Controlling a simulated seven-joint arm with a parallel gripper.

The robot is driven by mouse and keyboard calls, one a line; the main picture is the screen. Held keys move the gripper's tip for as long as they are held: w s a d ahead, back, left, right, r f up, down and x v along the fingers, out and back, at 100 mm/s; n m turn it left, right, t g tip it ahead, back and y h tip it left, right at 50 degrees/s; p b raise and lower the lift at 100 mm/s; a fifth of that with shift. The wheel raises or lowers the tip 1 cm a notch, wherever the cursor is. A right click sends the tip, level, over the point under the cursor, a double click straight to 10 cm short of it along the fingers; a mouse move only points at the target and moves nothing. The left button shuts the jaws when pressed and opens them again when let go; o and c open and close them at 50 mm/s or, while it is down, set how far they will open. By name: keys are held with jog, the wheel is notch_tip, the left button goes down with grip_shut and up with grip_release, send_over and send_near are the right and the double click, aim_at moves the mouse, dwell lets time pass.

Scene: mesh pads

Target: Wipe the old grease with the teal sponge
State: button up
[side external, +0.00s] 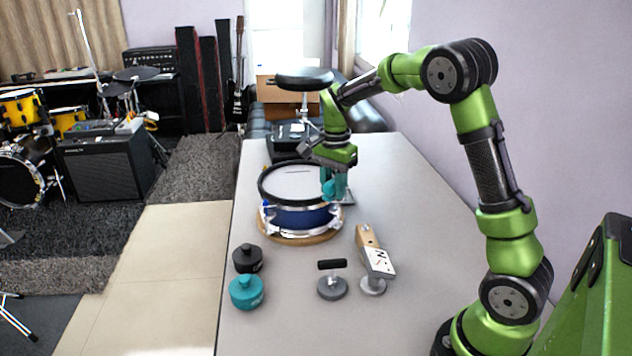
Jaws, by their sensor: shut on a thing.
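My gripper (336,166) is over the right edge of the blue drum (300,216), pointing down. It is shut on a teal thing (334,188), likely the teal sponge, though its shape is partly hidden by the fingers. The teal thing is at the drum's right rim; I cannot tell whether it touches. The drum has a pale head (290,182) and a dark rim, and sits on a round wooden base. I cannot make out the old grease clearly; only a faint thin mark shows near the back of the head.
In front of the drum stand a black round pot (248,259), a teal round pot (246,293), a grey disc with a black handle (332,287) and a tilted wood-and-grey handled tool (374,262). A black device (291,138) lies behind. The table's right side is clear.

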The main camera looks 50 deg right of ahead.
aim_at(334, 179)
jog(key=shift+d+r, duration=0.1)
jog(key=shift+r, duration=2.35)
jog(key=shift+r, duration=1.5)
